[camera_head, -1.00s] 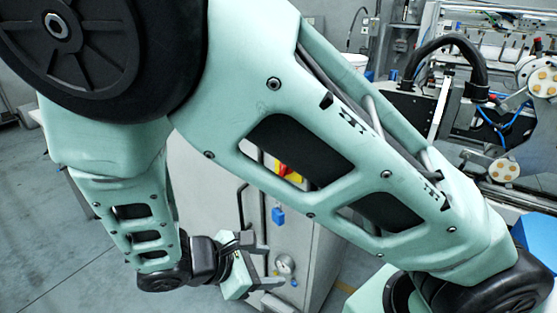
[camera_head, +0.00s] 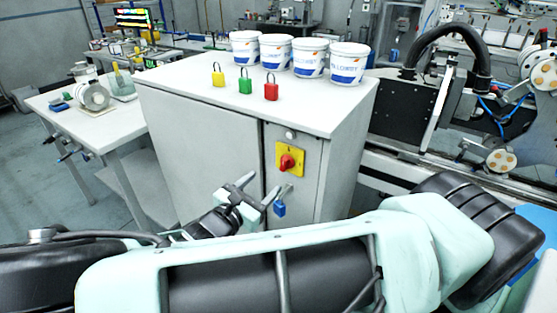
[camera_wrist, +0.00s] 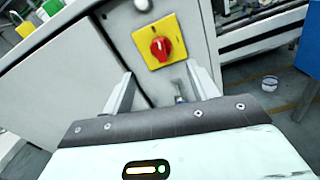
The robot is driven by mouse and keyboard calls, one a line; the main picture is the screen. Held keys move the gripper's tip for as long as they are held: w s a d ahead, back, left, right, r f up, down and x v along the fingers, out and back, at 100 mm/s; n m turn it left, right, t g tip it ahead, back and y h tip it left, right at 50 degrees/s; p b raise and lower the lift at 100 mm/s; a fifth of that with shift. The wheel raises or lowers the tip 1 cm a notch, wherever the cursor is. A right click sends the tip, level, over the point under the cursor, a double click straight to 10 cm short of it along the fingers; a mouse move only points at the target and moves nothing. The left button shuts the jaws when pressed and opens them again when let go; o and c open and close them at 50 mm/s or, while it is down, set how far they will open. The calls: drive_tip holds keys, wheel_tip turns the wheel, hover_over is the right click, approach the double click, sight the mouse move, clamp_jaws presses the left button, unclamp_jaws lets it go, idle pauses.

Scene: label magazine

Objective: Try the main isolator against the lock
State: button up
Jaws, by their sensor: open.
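The main isolator (camera_head: 287,162) is a red rotary knob on a yellow plate on the grey cabinet's front; it also shows in the wrist view (camera_wrist: 161,47). A blue padlock (camera_head: 279,208) hangs just below it; in the wrist view it is mostly hidden behind my gripper's body. My gripper (camera_head: 260,189) is open and empty, below and left of the knob and apart from it. In the wrist view its two fingers (camera_wrist: 160,88) point toward the cabinet front, with the knob beyond and between them.
The grey cabinet (camera_head: 200,125) carries yellow, green and red padlocks (camera_head: 245,84) and several white tubs (camera_head: 348,64) on top. A white table (camera_head: 60,105) stands at the left. Machinery (camera_head: 405,110) is close on the right. Open floor (camera_head: 40,185) lies at far left.

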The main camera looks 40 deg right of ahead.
sight(283, 165)
drive_tip(key=p+x, duration=0.2)
drive_tip(key=x, duration=0.8)
drive_tip(key=c, duration=1)
drive_tip(key=shift+p, duration=0.45)
